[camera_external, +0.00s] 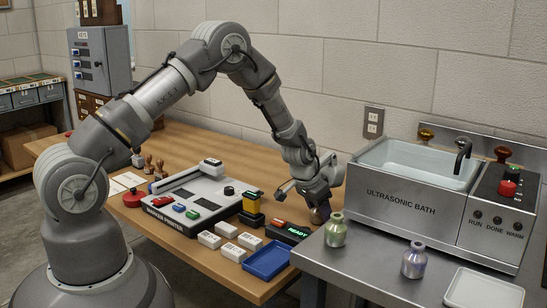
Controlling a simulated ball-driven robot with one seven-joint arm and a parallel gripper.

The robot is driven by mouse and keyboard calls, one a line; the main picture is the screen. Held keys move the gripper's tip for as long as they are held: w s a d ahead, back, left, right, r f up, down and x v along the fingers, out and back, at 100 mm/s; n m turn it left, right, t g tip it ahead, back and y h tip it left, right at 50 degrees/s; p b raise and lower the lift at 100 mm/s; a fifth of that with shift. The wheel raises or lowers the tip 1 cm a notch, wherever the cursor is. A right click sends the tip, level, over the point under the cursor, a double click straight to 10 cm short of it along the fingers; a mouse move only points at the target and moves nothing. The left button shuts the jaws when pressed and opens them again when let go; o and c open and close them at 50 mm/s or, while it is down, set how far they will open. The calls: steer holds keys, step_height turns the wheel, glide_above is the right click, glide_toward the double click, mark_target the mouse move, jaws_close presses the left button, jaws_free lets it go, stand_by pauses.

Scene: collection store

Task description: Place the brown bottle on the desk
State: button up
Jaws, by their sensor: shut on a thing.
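My gripper (317,203) points down near the left end of the steel counter (345,268), where it meets the wooden desk (205,262). It is shut on a small dark brown bottle (321,214), which is mostly hidden by the jaws and the green bottle. I cannot tell whether the brown bottle touches a surface or hangs just above it. The desk spreads to the left, with a label printer and other items on it.
A marker printer (185,218), white blocks (235,252), a READY box (290,232) and a blue tray (268,260) crowd the desk's right part.

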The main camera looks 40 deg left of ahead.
steer(key=shift+f, duration=0.2)
steer(key=o, duration=1.1)
steer(key=shift+r, duration=0.1)
